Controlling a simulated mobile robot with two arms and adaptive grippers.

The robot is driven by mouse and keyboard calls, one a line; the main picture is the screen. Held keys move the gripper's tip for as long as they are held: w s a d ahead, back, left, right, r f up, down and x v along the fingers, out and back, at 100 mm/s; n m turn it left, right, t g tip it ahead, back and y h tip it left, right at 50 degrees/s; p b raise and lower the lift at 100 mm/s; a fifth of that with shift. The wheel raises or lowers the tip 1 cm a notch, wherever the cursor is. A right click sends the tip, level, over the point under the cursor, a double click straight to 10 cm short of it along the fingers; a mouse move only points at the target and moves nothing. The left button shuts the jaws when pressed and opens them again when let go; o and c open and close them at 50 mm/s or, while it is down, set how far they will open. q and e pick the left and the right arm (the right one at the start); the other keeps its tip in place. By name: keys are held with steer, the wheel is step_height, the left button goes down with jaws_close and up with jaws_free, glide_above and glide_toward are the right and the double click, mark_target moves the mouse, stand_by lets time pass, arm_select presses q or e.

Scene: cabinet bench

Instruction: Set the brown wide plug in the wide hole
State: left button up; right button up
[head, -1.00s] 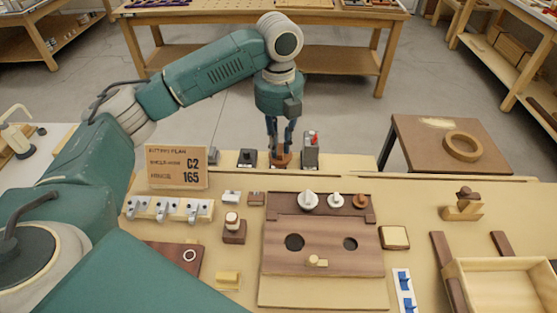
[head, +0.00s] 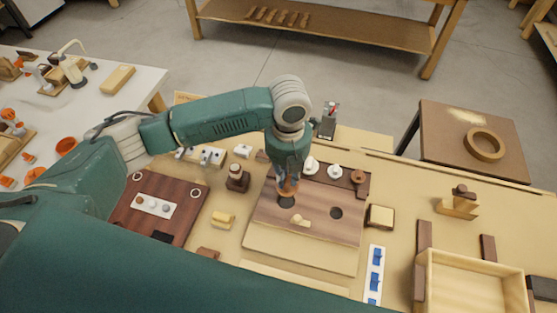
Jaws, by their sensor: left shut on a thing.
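My left gripper (head: 288,183) reaches down over the brown board (head: 265,218) and is shut on the brown plug (head: 288,190). The plug is mostly hidden by the fingers. It is just above or at the left hole (head: 286,203), which looks like the wider one; I cannot tell whether it touches or has entered it. The right hole (head: 336,213) looks smaller and is empty. A small light wooden peg (head: 299,219) lies between the holes, nearer the front. My right gripper is not in view.
White knobs (head: 335,171) and a brown knob (head: 358,177) stand on the board's back rail. A brown block with a pale top (head: 237,179) stands left. A framed pale square (head: 380,217), a blue-switch strip (head: 375,270) and an open wooden box (head: 470,285) are right.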

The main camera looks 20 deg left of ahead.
arm_select(q)
steer(key=shift+a+f+b, duration=0.25)
steer(key=shift+f+b, duration=0.65)
steer(key=shift+f, duration=0.05)
step_height(320, 180, down, 2)
steer(key=shift+d+f+b, duration=0.1)
steer(key=shift+b, duration=1.15)
steer(key=shift+f, duration=0.55)
steer(key=shift+f+b, duration=0.45)
steer(key=shift+f, duration=0.1)
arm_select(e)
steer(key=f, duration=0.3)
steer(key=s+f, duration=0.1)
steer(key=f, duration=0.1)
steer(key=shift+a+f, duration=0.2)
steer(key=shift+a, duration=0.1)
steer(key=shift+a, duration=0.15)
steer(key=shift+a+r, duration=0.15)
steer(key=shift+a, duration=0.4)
